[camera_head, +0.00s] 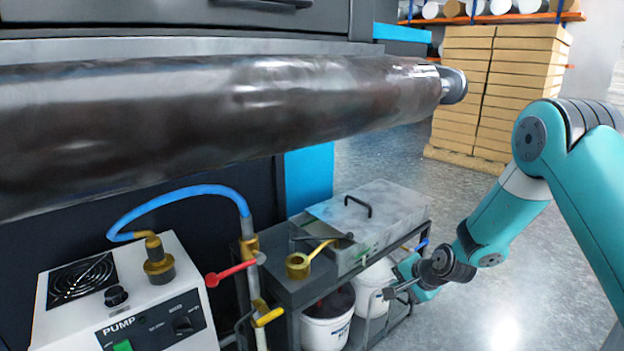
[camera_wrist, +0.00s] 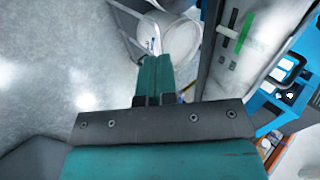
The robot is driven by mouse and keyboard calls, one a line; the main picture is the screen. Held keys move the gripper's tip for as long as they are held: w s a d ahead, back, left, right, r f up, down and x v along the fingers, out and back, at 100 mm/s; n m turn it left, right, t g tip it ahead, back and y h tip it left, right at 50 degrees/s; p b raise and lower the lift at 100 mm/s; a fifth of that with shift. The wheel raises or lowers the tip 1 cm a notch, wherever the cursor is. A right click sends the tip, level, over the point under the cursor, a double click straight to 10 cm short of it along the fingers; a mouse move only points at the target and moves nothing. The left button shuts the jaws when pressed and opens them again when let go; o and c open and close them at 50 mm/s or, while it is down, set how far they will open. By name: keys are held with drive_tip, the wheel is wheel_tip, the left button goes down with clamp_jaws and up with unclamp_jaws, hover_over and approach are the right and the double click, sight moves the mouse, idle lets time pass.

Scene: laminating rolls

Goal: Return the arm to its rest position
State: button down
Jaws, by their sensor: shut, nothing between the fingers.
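My teal arm comes in from the right in the head view and bends down to the left. My gripper (camera_head: 388,294) is low, beside the right side of the small dark cart (camera_head: 293,292), close to a white bucket (camera_head: 373,284) on its lower shelf. In the wrist view my gripper (camera_wrist: 152,60) shows its teal fingers closed together with nothing between them. Its tips overlap the view of a white bucket (camera_wrist: 181,42); I cannot tell whether they touch it.
A big dark roller (camera_head: 220,105) spans the upper left. A white pump box (camera_head: 125,300) with a blue hose (camera_head: 180,192) stands front left. A grey lidded tray (camera_head: 375,215) tops the cart. Stacked boxes (camera_head: 500,90) stand behind. Bare floor (camera_head: 540,265) lies at right.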

drive_tip(key=s+a+r+n+g, duration=0.1)
drive_tip(key=s+a+r+n, duration=0.25)
drive_tip(key=r, duration=0.25)
drive_tip(key=s+a+r+n+g+y, duration=0.1)
drive_tip(key=s+a+r+n, duration=0.1)
drive_tip(key=s+r, duration=0.35)
drive_tip(key=s+a+r+n+g, duration=0.1)
drive_tip(key=s+a+r+n, duration=0.25)
drive_tip(key=r, duration=0.35)
drive_tip(key=s+r+n+g+h, duration=0.15)
drive_tip(key=s+r+n, duration=0.25)
drive_tip(key=s, duration=0.7)
drive_tip(key=s+r+n+g+y, duration=0.1)
drive_tip(key=s+r+n+g, duration=0.2)
drive_tip(key=s, duration=0.8)
wheel_tip(320, 180, up, 34)
drive_tip(key=n+p, duration=0.1)
drive_tip(key=p, duration=3.2)
drive_tip(key=shift+s+f+t, duration=0.2)
drive_tip(key=shift+s+t, duration=0.05)
drive_tip(key=shift+t, duration=0.2)
drive_tip(key=shift+h, duration=0.25)
